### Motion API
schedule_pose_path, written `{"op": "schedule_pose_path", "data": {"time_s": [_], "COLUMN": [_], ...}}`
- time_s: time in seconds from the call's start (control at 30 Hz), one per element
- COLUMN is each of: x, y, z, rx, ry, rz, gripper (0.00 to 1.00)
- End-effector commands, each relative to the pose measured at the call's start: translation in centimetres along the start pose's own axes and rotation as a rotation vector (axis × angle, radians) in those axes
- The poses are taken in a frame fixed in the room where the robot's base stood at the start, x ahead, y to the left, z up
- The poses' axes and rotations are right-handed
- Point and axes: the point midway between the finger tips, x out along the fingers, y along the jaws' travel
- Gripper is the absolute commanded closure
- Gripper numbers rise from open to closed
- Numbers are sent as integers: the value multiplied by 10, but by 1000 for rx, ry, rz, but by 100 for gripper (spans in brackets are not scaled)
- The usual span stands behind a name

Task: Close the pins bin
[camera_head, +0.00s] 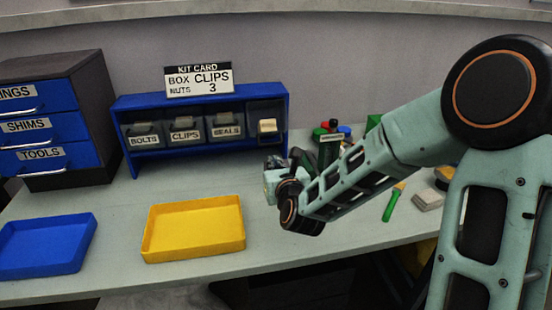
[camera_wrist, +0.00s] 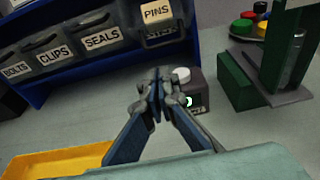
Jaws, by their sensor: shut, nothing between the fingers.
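The pins bin (camera_wrist: 157,14) is at the right end of the blue rack (camera_wrist: 70,84), beside the seals bin (camera_wrist: 102,38). Its cream label is brighter and sits higher than the other labels, and its front looks tipped out from the row. In the head view the pins bin (camera_head: 267,126) shows the same pale label, too small to read. My gripper (camera_wrist: 158,97) is shut and empty, in front of and below the pins bin, apart from it. In the head view my gripper (camera_head: 275,184) is over the table, right of the yellow tray.
A small grey box (camera_wrist: 193,94) with a white top and green light stands close behind my fingertips. A green stand (camera_wrist: 262,70) is to the right. A yellow tray (camera_head: 195,229) and blue tray (camera_head: 47,247) lie in front. A drawer cabinet (camera_head: 55,118) stands left.

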Motion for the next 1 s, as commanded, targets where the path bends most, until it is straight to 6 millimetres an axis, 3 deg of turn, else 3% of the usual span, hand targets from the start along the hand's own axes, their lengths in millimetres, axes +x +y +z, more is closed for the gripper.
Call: {"op": "schedule_pose_path", "data": {"time_s": [0.3,0.5,1.0], "x": [56,78,86], "y": [1,0,0], "z": [-1,0,-1], "rx": [0,-2,-3], "ry": [1,1,2], "rz": [1,0,-1], "gripper": [100,100,100]}}
